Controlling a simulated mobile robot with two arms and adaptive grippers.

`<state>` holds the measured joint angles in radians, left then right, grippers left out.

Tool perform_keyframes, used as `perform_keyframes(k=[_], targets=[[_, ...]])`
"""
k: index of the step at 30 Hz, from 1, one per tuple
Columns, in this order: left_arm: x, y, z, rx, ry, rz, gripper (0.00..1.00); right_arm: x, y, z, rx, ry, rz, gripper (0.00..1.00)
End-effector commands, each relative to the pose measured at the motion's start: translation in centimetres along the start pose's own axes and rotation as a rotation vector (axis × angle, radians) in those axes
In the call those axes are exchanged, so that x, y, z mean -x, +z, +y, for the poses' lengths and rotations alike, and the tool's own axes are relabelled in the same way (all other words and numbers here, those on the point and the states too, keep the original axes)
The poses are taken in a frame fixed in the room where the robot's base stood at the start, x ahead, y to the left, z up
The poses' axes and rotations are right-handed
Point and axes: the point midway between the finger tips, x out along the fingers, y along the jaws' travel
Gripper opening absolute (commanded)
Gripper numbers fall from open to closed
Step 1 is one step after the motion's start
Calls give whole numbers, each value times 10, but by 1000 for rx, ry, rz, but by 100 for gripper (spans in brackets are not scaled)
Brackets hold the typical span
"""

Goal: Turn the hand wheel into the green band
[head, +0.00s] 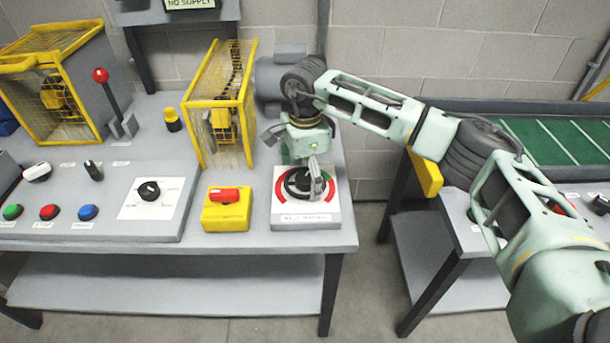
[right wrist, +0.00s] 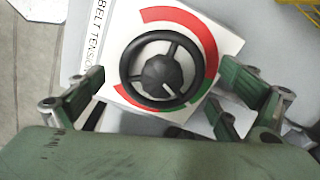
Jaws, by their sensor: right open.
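The black hand wheel (head: 293,187) sits on a white plate (head: 300,217) at the front right of the grey bench. In the right wrist view the wheel (right wrist: 158,66) has spokes, a dark hub and a pale mark on the hub pointing to the lower right. A red arc (right wrist: 180,17) runs round the wheel, and a green band (right wrist: 182,113) lies at its lower right. My right gripper (head: 314,182) hangs over the wheel. In the right wrist view my right gripper (right wrist: 160,92) is open, its fingers apart on either side of the wheel. My left gripper is out of view.
A yellow box with a red switch (head: 224,195) stands just left of the plate. A yellow mesh guard (head: 218,120) and a grey motor stand behind. A panel with buttons and a dial (head: 150,192) lies further left. A second bench with a green belt is at right.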

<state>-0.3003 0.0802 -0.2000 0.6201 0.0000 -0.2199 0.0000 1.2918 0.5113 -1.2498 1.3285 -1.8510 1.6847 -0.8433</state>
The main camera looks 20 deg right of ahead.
Motion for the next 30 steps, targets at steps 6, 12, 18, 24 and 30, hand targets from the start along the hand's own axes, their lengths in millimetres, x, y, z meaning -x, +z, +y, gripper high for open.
perform_keyframes(k=[6, 12, 18, 24, 30], targets=[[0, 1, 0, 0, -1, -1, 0, 16, 0, -1, 0, -3, -1, 94], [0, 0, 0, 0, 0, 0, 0, 58, 0, -1, 1, -5, -1, 94], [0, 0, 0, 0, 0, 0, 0, 96, 0, -1, 0, -3, 0, 94], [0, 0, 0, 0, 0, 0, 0, 117, 0, 0, 0, 0, 0, 94], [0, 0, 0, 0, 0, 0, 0, 120, 0, 0, 1, 1, 0, 94]])
